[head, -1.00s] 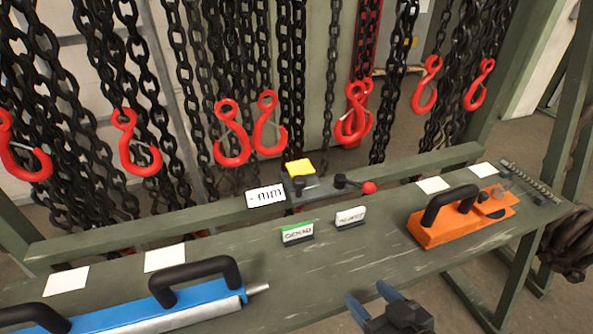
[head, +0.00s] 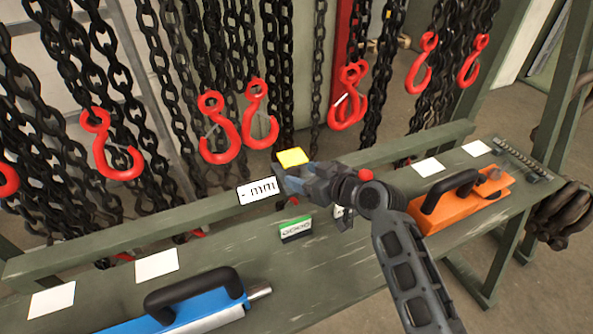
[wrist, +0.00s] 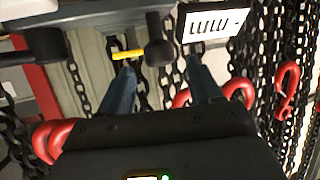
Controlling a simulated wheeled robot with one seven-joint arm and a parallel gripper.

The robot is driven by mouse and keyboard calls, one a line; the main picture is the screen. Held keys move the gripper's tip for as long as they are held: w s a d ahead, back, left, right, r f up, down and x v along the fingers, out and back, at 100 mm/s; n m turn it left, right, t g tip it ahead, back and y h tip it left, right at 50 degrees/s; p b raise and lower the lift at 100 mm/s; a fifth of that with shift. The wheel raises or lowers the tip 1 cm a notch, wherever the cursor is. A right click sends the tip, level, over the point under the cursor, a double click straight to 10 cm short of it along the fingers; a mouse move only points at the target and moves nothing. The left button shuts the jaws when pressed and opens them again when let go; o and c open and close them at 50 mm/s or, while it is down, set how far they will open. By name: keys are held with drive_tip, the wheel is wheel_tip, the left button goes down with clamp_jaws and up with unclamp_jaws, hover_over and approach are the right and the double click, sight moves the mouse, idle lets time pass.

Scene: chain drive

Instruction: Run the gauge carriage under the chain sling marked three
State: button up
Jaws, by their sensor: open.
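The gauge carriage sits on the rail of the green bench, with a yellow block (head: 293,157) on top and a white "- mm" display (head: 258,190) beside it. Its red knob (head: 365,174) shows just past my wrist. My gripper (head: 287,180) is open at the carriage, covering most of its body. In the wrist view, my open fingers (wrist: 160,65) point towards a dark knob (wrist: 158,52), which appears between them; I cannot tell whether they touch it. Several black chain slings with red hooks (head: 217,143) hang behind the rail. No sling number is legible.
A green-topped block (head: 295,229) stands on the bench; a white-labelled block beside it is mostly hidden by my arm. A blue handled tool (head: 180,314) lies front left, an orange one (head: 462,204) right. White cards (head: 157,264) lie along the bench.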

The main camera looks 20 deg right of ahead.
sight(298, 173)
drive_tip(key=shift+x, duration=1.6)
clamp_jaws()
drive_tip(key=shift+f, duration=0.1)
